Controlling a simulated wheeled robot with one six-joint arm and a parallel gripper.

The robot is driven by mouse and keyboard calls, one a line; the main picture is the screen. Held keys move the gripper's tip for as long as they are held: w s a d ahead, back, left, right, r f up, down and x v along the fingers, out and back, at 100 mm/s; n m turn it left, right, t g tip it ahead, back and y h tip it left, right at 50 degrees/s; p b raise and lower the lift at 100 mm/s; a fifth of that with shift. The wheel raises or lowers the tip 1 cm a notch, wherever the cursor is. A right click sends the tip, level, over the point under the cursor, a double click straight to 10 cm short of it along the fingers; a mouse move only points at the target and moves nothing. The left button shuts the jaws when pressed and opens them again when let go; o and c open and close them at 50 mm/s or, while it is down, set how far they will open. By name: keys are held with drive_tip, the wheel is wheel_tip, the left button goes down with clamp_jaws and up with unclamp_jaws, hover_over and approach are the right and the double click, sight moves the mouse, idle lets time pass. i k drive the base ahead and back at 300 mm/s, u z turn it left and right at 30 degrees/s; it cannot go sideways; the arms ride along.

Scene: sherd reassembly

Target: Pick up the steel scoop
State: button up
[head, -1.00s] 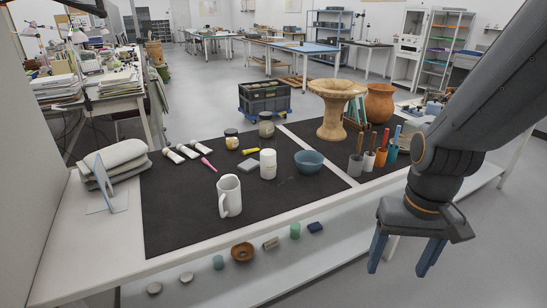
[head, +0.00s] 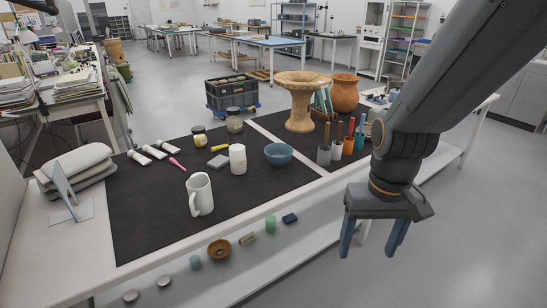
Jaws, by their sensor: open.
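I cannot make out a steel scoop for certain in the head view. My gripper (head: 369,246) is open and empty. It hangs with its fingers pointing down, in front of and to the right of the cups in the picture, apart from everything.
A white mug (head: 200,195), a white jar (head: 237,159) and a blue bowl (head: 278,154) stand on the dark mat (head: 150,220). A tan pedestal vessel (head: 300,108) and a terracotta pot (head: 344,93) stand behind the cups. Small items lie on the lower shelf (head: 255,262).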

sight(327, 124)
drive_tip(key=z, duration=0.55)
drive_tip(key=i, duration=1.55)
drive_tip(key=u, duration=0.55)
